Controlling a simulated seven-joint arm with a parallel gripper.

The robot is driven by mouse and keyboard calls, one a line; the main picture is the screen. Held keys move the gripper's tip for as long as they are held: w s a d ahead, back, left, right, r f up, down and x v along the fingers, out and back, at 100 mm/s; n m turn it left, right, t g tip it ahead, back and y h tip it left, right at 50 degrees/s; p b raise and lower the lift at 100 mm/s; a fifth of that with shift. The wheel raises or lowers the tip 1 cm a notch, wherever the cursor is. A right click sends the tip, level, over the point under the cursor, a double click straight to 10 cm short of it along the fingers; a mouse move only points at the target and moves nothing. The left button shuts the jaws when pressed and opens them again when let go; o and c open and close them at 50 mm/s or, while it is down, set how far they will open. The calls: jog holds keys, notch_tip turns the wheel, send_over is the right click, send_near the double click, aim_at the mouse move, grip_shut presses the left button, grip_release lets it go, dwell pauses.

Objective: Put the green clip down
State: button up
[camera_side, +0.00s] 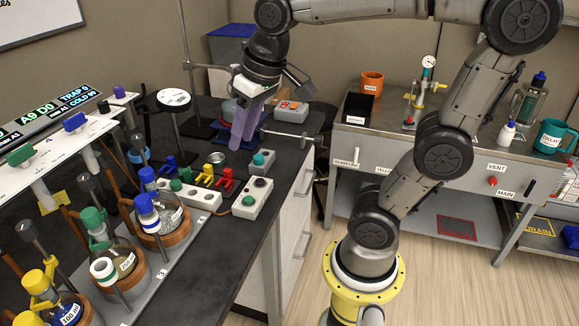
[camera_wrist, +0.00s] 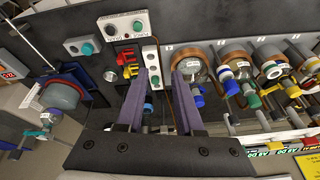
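My gripper (camera_side: 241,143) hangs over the dark bench in the side view, its purple fingers pointing down. In the wrist view its two fingers (camera_wrist: 164,73) stand apart with a gap between them, and I see nothing held there. A red clip (camera_side: 226,180) and a yellow clip (camera_side: 205,173) stand on the bench below and left of the fingers. They also show left of the fingers in the wrist view, red clip (camera_wrist: 125,57) and yellow clip (camera_wrist: 130,71). Blue clips (camera_side: 170,163) stand further left.
A white control box (camera_side: 252,198) and a white button strip (camera_side: 190,195) sit near the clips. Capped bottles in brown rings (camera_side: 160,222) stand in front. A clamp rod (camera_side: 287,135) and a round-topped stand (camera_side: 174,98) are close to the gripper. The bench front (camera_side: 200,280) is clear.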

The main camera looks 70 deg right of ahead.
jog(key=s+a+f+n+t, duration=0.1)
jog(key=s+f+n, duration=0.1)
jog(key=s+f, duration=0.3)
jog(key=shift+s+a+t, duration=0.3)
jog(key=shift+s, duration=1.9)
